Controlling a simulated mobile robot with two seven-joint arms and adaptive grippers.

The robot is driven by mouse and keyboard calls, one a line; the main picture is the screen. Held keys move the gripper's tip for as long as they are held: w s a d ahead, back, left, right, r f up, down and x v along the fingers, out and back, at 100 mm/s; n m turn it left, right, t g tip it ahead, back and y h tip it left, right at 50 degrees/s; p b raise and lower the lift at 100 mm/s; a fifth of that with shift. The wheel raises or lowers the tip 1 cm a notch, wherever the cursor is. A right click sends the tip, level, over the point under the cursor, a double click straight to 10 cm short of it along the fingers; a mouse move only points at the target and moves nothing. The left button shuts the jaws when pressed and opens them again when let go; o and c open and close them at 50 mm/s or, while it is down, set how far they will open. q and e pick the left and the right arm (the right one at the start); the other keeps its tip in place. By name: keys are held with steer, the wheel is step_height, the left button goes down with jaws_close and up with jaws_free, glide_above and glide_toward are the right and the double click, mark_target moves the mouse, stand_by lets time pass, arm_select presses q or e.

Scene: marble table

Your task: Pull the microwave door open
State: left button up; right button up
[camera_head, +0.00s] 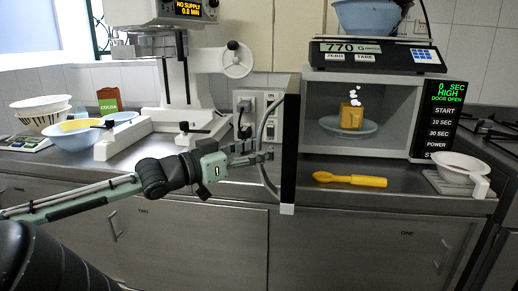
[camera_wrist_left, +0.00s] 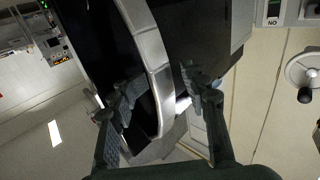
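The microwave (camera_head: 408,114) stands at the right of the counter, and its display reads DOOR OPEN. Its dark door (camera_head: 290,140) stands swung out, seen nearly edge-on, with a curved silver handle (camera_head: 267,165) on its left face. My left gripper (camera_head: 258,152) is at the handle. In the left wrist view the two fingers (camera_wrist_left: 158,85) are spread apart, with the handle (camera_wrist_left: 150,45) passing between them; whether either finger touches it I cannot tell. My right gripper is not in view.
Inside the microwave, a yellow block (camera_head: 351,117) sits on a plate. A yellow utensil (camera_head: 350,180) lies on the counter in front. A white cup (camera_head: 460,167) stands at right, a scale (camera_head: 375,57) on top of the microwave. A white stand (camera_head: 178,80) is behind my left arm.

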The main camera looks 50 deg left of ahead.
arm_select(q)
steer(key=shift+w, duration=0.1)
steer(key=shift+r, duration=0.1)
steer(key=shift+a+r, duration=0.15)
steer(key=shift+r, duration=0.3)
step_height(320, 180, up, 10)
steer(key=shift+f, duration=0.7)
steer(key=s+a+b, duration=0.1)
steer(key=s+a, duration=0.4)
steer(key=a, duration=0.1)
steer(key=shift+s+a+f+b, duration=0.3)
steer(key=shift+a+b, duration=0.05)
steer(key=shift+b, duration=0.05)
